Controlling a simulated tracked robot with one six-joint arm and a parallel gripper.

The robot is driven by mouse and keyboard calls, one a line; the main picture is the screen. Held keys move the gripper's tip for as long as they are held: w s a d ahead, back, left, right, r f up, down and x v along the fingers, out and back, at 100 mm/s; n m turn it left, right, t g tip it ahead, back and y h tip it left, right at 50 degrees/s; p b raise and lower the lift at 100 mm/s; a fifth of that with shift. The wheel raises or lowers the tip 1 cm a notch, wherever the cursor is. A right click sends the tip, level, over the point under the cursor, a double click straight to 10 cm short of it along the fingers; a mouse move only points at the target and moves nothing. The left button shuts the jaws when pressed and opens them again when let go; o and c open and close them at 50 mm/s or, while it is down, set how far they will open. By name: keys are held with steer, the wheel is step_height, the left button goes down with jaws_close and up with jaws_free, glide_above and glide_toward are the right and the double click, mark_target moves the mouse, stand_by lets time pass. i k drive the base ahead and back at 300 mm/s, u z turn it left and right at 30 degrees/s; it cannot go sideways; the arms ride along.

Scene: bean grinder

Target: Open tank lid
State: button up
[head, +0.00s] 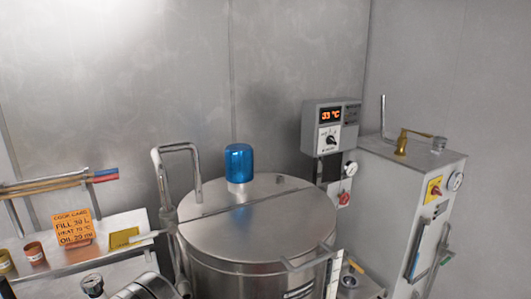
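The tank (240,277) is a large round steel vessel at the bottom middle of the head view. Its flat steel lid (255,230) lies shut on top, with a straight seam across it. A blue domed cylinder (238,163) stands at the back of the lid. A bent steel bar (178,148) rises at the lid's left side; I cannot tell how it is joined. A thin bar handle (311,258) sticks out at the lid's front right edge.
A control box (331,128) reading 33 °C stands behind the tank on the right. A grey cabinet (395,190) with a gauge and bent pipe stands farther right. A shelf (118,222) with an orange note (75,228) and small pots is at left. Space above the lid looks clear.

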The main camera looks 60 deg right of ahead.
mark_target(283, 228)
steer(key=u, duration=0.15)
steer(key=k, duration=1.35)
steer(key=z, duration=0.55)
steer(key=i, duration=0.95)
steer(key=z, duration=0.05)
